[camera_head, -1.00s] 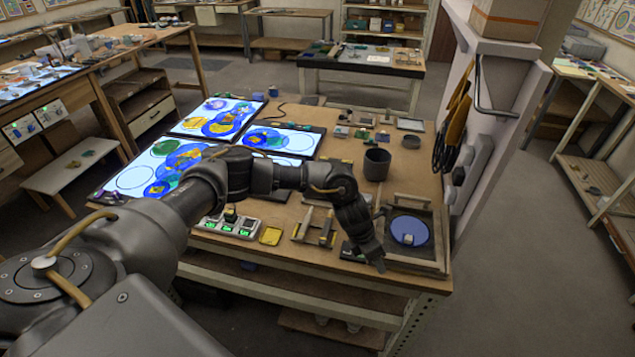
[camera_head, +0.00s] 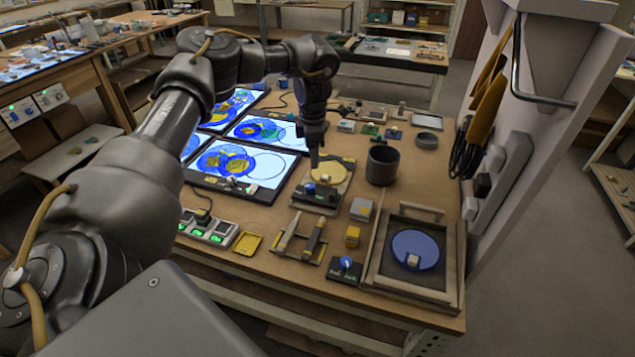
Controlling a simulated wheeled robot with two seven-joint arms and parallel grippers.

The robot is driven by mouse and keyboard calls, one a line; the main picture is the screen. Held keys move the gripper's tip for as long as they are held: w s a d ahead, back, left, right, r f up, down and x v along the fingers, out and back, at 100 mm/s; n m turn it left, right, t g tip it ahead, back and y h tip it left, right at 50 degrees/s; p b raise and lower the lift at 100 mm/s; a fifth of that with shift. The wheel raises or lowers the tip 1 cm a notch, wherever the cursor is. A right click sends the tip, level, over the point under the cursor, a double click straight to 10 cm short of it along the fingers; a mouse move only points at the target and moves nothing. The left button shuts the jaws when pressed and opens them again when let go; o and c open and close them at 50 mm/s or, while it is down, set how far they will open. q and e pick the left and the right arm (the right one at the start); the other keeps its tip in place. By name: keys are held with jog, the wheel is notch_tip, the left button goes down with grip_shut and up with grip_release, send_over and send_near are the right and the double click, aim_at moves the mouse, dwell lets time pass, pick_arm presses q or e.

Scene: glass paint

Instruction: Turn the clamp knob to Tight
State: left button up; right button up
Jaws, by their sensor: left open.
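A round blue knob (camera_head: 346,263) sits on a small black box (camera_head: 345,272) at the table's front, left of the wooden frame with the blue disc. A second black box with a small knob (camera_head: 310,189) is on the front of a fixture holding a yellow disc (camera_head: 328,173). I cannot read any label, so which knob is the clamp knob and its setting are unclear. My left gripper (camera_head: 314,160) points down just above the back left of the yellow disc, open and seemingly empty; its fingers are small and dark. My right gripper is out of view.
The wooden frame (camera_head: 375,285) with a blue disc (camera_head: 415,249) stands at the front right. A dark grey cup (camera_head: 382,165) stands behind it. Yellow-grey blocks (camera_head: 361,209), a tool holder (camera_head: 300,240) and lit panels (camera_head: 240,165) crowd the table. A post rises on the right.

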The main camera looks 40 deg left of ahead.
aim_at(310, 185)
pick_arm(q)
jog(key=f+p, duration=0.1)
jog(key=f, duration=0.2)
jog(key=f+p, duration=0.1)
jog(key=f, duration=0.2)
jog(key=s+f+p, duration=0.1)
jog(key=f, duration=0.2)
jog(key=shift+a+f, duration=0.25)
jog(key=shift+f, duration=0.5)
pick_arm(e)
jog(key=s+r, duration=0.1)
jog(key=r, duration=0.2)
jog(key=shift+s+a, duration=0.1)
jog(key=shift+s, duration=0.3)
pick_arm(q)
jog(key=shift+c, duration=0.2)
jog(key=c, duration=0.9)
jog(key=shift+c, duration=0.2)
